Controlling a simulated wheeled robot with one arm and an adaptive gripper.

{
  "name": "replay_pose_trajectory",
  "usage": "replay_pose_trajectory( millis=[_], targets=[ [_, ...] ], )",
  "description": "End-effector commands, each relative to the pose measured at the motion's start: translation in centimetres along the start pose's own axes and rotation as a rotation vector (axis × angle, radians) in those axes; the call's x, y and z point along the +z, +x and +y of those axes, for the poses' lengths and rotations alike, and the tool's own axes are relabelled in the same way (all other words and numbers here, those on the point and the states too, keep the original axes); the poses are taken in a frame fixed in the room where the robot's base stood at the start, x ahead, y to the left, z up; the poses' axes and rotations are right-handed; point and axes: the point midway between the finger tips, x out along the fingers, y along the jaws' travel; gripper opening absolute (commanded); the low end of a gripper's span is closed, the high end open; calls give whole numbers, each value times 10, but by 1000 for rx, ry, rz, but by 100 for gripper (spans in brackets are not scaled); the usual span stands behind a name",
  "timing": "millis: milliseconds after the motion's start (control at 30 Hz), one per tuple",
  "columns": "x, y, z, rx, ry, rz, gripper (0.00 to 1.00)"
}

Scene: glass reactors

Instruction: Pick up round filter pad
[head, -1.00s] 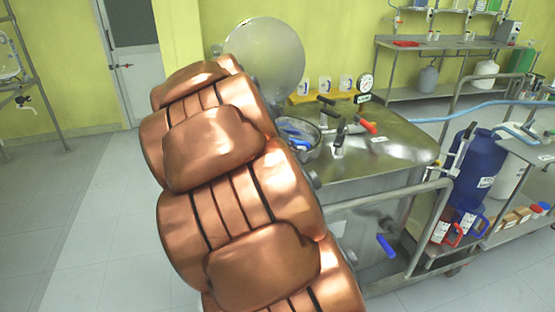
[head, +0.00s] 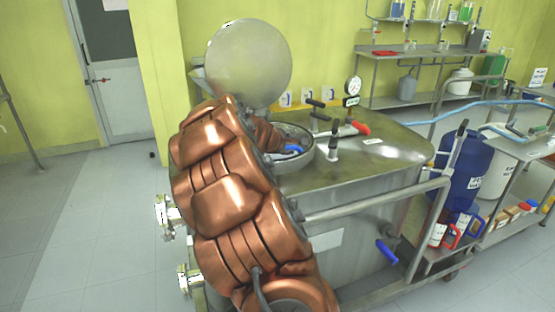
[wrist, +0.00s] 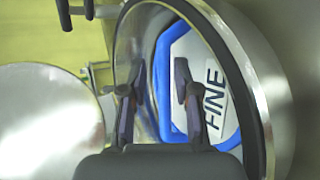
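In the head view my arm hides most of the gripper.
The round lid (head: 248,65) stands raised behind the opening. Valve handles (head: 334,135) and a pressure gauge (head: 354,87) stand on the vessel top to the right. A steel rail (head: 370,198) runs along the front. A blue drum (head: 467,168) stands further right.

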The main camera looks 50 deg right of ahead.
Motion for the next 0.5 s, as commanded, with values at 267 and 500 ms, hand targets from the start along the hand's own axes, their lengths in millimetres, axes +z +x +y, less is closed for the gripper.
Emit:
replay_pose_trajectory(
  millis=[267, 500],
  targets=[
    [-2, 25, 1, -1, 1, -1, 31],
    [-2, 49, 0, -2, 0, -1, 31]
  ],
)
